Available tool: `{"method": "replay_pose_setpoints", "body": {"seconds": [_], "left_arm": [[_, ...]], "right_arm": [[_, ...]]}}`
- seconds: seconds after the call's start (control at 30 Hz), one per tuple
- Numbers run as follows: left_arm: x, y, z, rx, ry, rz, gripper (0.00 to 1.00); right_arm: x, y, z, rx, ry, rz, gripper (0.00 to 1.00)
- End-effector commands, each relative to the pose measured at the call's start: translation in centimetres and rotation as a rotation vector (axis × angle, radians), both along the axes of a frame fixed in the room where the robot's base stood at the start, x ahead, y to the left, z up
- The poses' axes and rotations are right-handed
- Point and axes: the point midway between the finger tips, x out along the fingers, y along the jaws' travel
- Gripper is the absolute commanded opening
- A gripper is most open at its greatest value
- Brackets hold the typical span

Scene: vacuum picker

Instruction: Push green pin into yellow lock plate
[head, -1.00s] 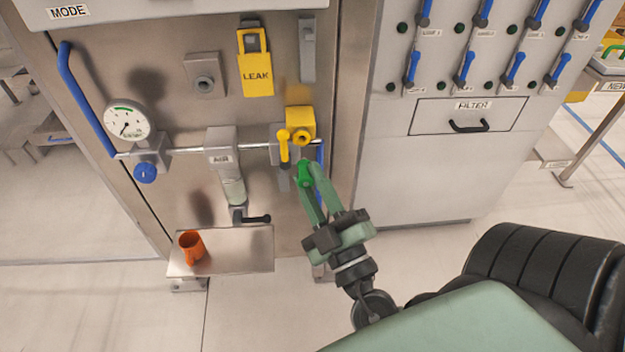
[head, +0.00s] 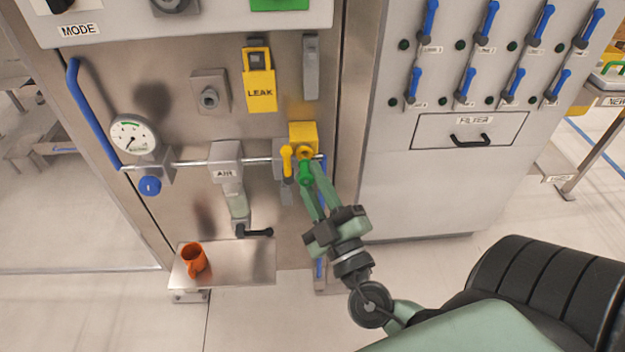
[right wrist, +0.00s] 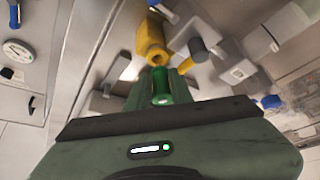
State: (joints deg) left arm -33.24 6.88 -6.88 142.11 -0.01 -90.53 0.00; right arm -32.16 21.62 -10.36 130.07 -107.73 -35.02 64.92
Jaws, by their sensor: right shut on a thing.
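The yellow lock plate (head: 302,136) is a block on the cabinet front with a round hole facing out; it also shows in the right wrist view (right wrist: 151,38). My right gripper (head: 308,178) is shut on the green pin (head: 305,172). The pin shows between the fingers in the right wrist view (right wrist: 161,80), with its tip just in front of the hole. Whether the tip touches the plate or enters the hole, I cannot tell. A yellow lever (head: 287,160) hangs just left of the pin. My left gripper is not in view.
A pipe (head: 190,163) runs left from the plate to a gauge (head: 134,136). A yellow LEAK tag (head: 260,90) hangs above. An orange mug (head: 194,259) stands on a small shelf (head: 240,262) below left. A filter drawer (head: 500,130) is on the right cabinet.

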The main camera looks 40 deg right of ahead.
Motion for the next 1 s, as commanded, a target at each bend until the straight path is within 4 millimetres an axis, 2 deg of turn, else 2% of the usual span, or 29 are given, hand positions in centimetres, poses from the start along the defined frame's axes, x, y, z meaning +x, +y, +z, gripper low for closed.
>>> {"method": "replay_pose_setpoints", "body": {"seconds": [1.0], "left_arm": [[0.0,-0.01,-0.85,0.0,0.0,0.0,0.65]], "right_arm": [[-0.06,-0.05,-0.02,0.0,0.0,0.0,0.0]]}}
